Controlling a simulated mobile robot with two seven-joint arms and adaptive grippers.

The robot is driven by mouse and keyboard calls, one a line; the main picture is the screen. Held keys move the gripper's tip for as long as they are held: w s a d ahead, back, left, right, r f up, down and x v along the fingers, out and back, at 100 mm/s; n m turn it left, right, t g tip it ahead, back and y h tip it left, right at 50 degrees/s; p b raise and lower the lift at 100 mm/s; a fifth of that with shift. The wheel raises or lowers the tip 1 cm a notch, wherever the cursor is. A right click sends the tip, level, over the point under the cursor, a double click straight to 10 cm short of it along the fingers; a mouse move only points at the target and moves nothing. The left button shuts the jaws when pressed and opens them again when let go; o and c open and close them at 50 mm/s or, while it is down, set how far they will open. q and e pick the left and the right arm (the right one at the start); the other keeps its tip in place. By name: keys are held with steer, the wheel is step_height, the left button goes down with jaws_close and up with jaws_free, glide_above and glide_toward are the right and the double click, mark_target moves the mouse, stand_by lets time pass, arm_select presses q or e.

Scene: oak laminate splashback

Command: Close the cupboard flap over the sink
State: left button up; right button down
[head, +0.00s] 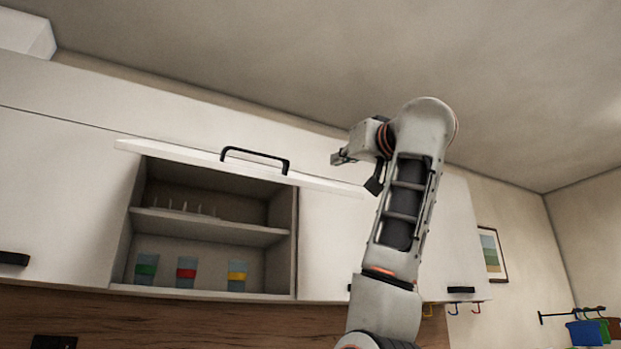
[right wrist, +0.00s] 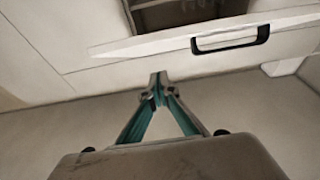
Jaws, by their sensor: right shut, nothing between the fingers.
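The white cupboard flap (head: 205,158) is swung up and stands out above the open cupboard (head: 215,215). It has a black bar handle (head: 255,157). In the right wrist view the flap (right wrist: 150,42) and its handle (right wrist: 231,40) lie above the fingers in the picture. My right gripper (head: 338,158) is raised to the right of the handle, near the flap's right end, apart from the handle. In the right wrist view its fingertips (right wrist: 158,78) are together and hold nothing. My left gripper is not in view. The sink is not in view.
Inside the cupboard, glasses with green (head: 146,270), red (head: 187,272) and yellow (head: 237,275) bands stand on the bottom. Closed white doors (head: 60,195) flank it. A framed picture (head: 492,253) hangs at right. The space below the ceiling is free.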

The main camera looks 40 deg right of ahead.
steer(key=p+x, duration=0.1)
steer(key=x, duration=0.2)
steer(key=f+p+x, duration=0.1)
steer(key=p+x, duration=0.1)
steer(key=x, duration=0.1)
steer(key=p+x, duration=0.1)
steer(key=x, duration=0.3)
steer(key=shift+w+d+f, duration=0.1)
steer(key=shift+d+f, duration=0.3)
steer(key=shift+f, duration=0.2)
steer(key=shift+w, duration=0.1)
